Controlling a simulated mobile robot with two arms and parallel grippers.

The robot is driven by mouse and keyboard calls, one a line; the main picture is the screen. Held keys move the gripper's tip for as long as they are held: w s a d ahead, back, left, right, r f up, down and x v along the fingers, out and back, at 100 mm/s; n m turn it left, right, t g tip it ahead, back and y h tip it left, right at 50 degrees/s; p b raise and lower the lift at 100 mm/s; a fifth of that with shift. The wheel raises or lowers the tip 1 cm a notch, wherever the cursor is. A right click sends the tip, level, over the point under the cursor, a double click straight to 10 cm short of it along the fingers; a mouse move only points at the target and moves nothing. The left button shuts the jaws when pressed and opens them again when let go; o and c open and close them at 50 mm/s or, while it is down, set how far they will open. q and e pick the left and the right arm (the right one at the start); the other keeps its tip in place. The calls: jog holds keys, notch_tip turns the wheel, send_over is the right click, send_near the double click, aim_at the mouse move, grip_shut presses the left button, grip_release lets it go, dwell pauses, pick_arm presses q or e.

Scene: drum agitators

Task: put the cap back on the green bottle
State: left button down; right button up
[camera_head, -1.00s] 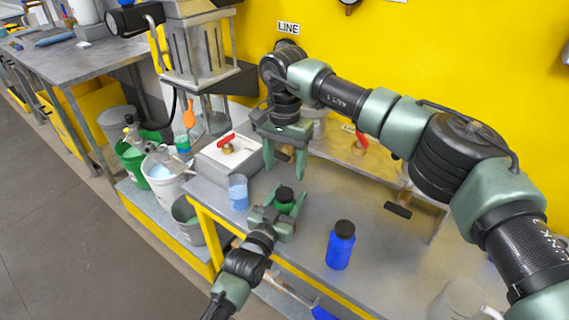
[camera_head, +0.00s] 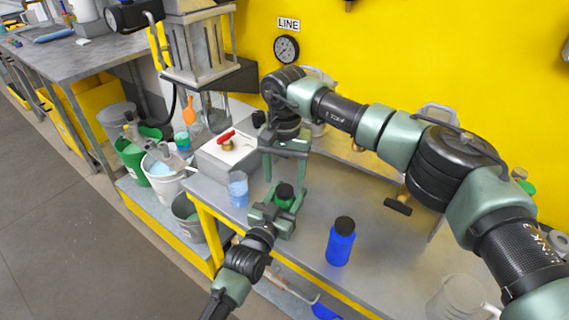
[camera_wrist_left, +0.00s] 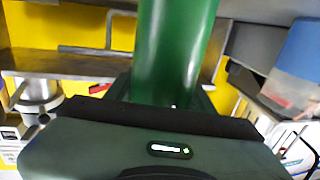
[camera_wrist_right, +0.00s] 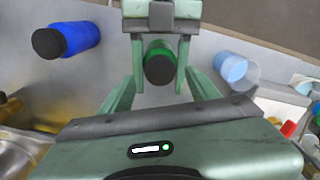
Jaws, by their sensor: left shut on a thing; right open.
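The green bottle (camera_head: 284,199) stands upright in my left gripper (camera_head: 284,203), which is shut on its body above the table. A dark round cap (camera_wrist_right: 159,69) shows on top of the bottle in the right wrist view; how tightly it sits cannot be told. The bottle's green side (camera_wrist_left: 172,55) fills the middle of the left wrist view. My right gripper (camera_head: 285,184) is open, pointing down over the bottle, its fingers on either side of the cap and apart from it. In the right wrist view, its fingers (camera_wrist_right: 160,88) flank the bottle top.
A blue bottle (camera_head: 340,247) with a black cap stands on the grey table (camera_head: 305,245) to the right. A clear cup of blue liquid (camera_head: 238,190) stands left of the grippers. Behind it is a box with a red-handled valve (camera_head: 226,136). Buckets (camera_head: 160,182) stand lower left.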

aim_at(285, 189)
jog(key=shift+f, duration=1.75)
